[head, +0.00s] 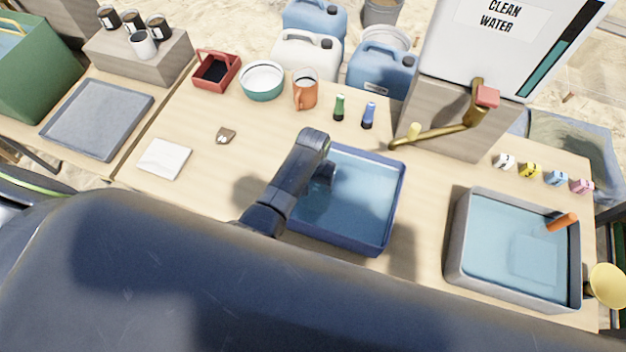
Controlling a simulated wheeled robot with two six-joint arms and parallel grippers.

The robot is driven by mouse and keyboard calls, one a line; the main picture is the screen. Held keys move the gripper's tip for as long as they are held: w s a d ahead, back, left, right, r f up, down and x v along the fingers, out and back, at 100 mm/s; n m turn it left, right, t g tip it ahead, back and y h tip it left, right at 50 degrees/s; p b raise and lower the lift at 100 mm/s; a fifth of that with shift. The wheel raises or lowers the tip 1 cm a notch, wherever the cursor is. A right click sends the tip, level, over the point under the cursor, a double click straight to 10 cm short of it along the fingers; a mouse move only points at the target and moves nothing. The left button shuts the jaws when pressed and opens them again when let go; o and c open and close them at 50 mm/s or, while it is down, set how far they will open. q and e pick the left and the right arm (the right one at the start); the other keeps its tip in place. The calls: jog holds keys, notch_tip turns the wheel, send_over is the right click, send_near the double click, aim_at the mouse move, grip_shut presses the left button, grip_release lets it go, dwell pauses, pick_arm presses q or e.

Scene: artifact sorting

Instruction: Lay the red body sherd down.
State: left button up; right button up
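My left gripper (324,180) points down over the left part of a blue basin (397,195) of water. Its fingers are dark and small, so I cannot tell whether they are open or hold anything. A small brown sherd (226,135) with a pale mark lies flat on the wooden table, left of the gripper and apart from it. I cannot tell if it is the red body sherd; no clearly red sherd shows. My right gripper is not in view.
A white folded cloth (164,159) and grey tray (98,120) are at left. A red carrier (216,70), teal-and-white bowl (262,80) and orange jug (306,90) stand behind. A grey basin (456,240) is at right, below a brass tap (435,133). Table around the brown sherd is clear.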

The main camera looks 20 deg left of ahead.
aim_at(313, 186)
pick_arm(q)
jog(key=shift+o, duration=0.5)
jog(key=shift+r, duration=0.1)
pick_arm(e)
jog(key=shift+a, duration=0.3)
pick_arm(q)
notch_tip(313, 186, up, 12)
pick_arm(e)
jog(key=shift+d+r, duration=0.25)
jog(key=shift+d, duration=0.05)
